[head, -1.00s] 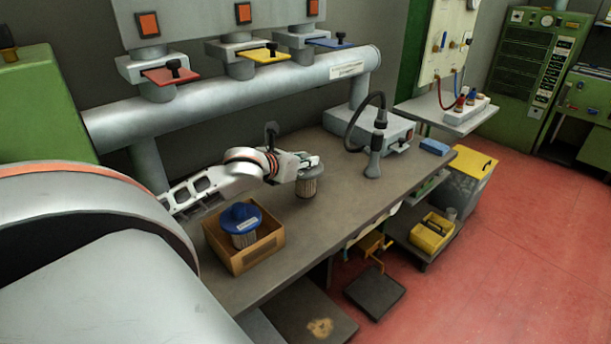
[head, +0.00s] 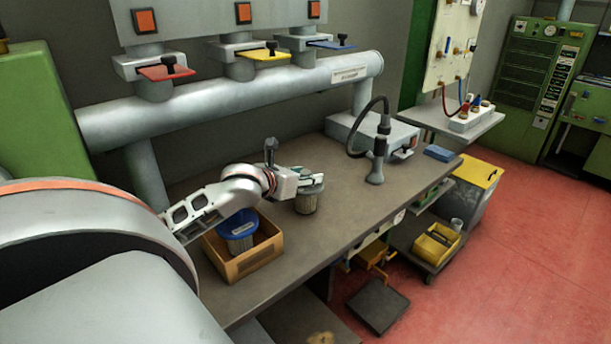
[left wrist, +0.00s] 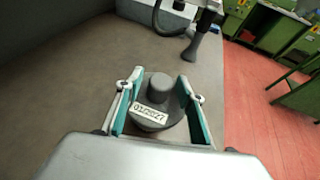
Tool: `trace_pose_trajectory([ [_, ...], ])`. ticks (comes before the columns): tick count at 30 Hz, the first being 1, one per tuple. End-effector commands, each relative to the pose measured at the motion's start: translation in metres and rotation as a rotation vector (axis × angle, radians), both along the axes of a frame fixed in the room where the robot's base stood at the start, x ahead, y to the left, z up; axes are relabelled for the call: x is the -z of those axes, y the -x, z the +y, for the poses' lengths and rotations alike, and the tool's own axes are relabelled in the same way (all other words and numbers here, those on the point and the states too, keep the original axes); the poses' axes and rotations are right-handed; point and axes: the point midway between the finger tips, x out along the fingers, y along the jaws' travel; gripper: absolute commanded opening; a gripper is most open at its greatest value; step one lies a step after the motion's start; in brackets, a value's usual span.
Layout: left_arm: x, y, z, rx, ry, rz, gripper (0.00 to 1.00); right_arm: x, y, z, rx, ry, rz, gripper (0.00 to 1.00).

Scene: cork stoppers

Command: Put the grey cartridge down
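The grey cartridge (head: 307,203) has a grey cap and a pleated body and is upright over the brown workbench (head: 335,222). Its base is at or just above the bench top; I cannot tell if it touches. In the left wrist view its cap (left wrist: 160,88) with a round knob and a white label reading 01/2527 sits between the teal-lined fingers. My left gripper (head: 312,182) is shut on it from both sides; the finger contact is partly hidden. My right gripper is not in view.
A cardboard box (head: 238,265) holding a blue-capped cartridge (head: 238,230) stands left of the grey cartridge, partly behind my arm. A hose nozzle (head: 377,160) stands to the right, with a blue block (head: 439,153) beyond. The bench between cartridge and nozzle is clear.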

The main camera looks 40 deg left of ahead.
Motion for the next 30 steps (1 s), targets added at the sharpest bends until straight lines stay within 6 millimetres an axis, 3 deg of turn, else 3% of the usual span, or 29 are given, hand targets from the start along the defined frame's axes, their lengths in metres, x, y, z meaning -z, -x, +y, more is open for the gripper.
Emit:
trace_pose_trajectory([
  [13, -0.004, 0.006, -0.001, 0.0, -0.001, 0.0, 0.38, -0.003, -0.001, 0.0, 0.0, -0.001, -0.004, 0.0],
  [30, -0.034, 0.076, -0.014, 0.001, 0.0, 0.002, 0.38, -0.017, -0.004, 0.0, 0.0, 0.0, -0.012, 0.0],
])
